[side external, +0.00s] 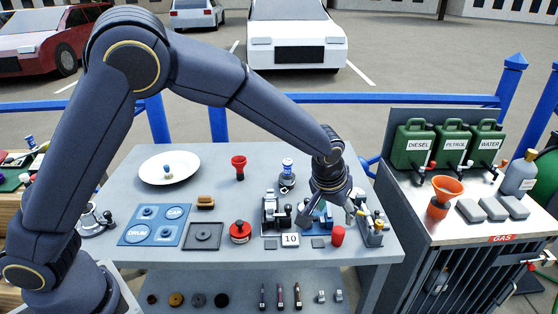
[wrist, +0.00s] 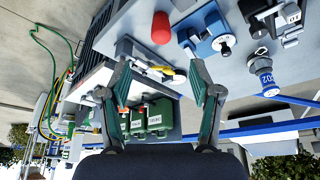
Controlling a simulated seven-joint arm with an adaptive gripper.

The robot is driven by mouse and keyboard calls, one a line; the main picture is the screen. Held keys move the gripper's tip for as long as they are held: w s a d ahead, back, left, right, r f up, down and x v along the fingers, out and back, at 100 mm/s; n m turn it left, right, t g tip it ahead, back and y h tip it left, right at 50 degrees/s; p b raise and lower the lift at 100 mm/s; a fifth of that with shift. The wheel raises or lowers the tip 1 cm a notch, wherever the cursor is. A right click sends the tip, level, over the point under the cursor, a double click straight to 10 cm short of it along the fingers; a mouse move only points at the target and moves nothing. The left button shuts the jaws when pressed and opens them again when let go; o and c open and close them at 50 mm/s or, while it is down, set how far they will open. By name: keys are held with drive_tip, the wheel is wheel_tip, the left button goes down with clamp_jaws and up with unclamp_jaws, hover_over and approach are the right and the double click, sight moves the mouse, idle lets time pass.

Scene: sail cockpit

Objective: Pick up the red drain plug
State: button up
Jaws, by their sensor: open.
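A small red rounded cylinder (side external: 338,235), which looks like the drain plug, stands near the front right of the grey table. It also shows in the wrist view (wrist: 160,28), at the top and beyond my fingertips. A red flared piece (side external: 238,166) stands farther back, and a round red piece with a dark top (side external: 239,231) sits at the front middle. My gripper (side external: 349,212) is open above the table's right part, apart from the red cylinder. In the wrist view my open fingers (wrist: 158,75) hold nothing.
A white plate (side external: 169,168) lies at the back left. Green cans (side external: 414,146) stand on the right cabinet.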

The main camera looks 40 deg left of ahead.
sight(338, 230)
drive_tip(key=x, duration=1.3)
drive_tip(key=shift+a, duration=0.15)
drive_tip(key=c, duration=1.1)
